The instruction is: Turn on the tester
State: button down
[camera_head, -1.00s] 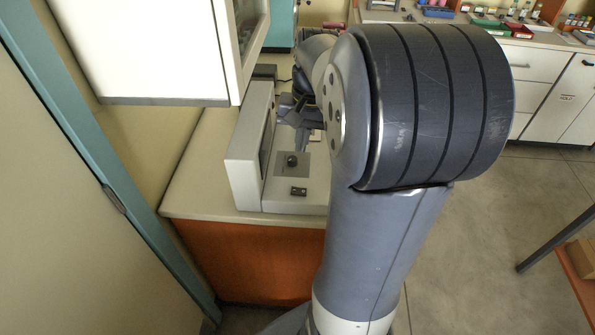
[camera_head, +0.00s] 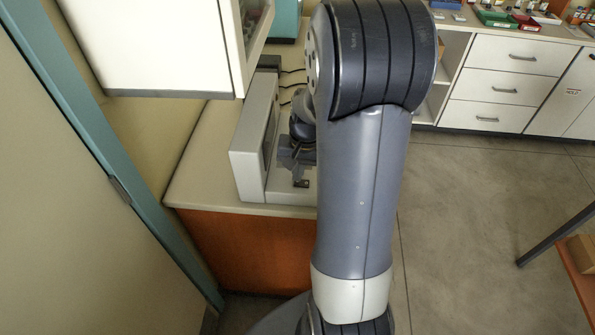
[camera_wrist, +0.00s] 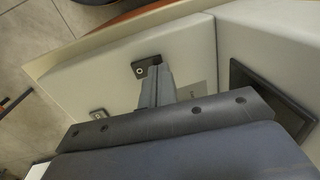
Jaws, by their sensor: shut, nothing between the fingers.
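The tester (camera_head: 256,150) is a pale grey device on the counter, with an upright panel and a flat base. Its dark screen (camera_wrist: 270,95) shows at the right of the wrist view. A small black switch plate with a round silver spot (camera_wrist: 139,70) sits on the base; it also shows in the head view (camera_head: 301,184). My gripper (camera_wrist: 156,72) is shut and empty, its fingertips right at the switch plate and partly covering it. I cannot tell whether they touch. In the head view my gripper (camera_head: 297,168) is over the base, hiding the round knob seen earlier.
A white cabinet (camera_head: 150,45) hangs above the counter's left part. A teal door frame (camera_head: 90,140) stands at the left. A small fitting (camera_wrist: 98,114) also sits on the tester's base. Cables run behind the tester.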

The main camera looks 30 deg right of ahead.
jog(key=shift+f, duration=0.4)
jog(key=shift+a+f, duration=0.1)
jog(key=shift+f, duration=0.15)
jog(key=shift+r, duration=0.1)
jog(key=shift+s+d+r, duration=0.2)
jog(key=shift+s+d, duration=0.2)
jog(key=shift+d, duration=0.25)
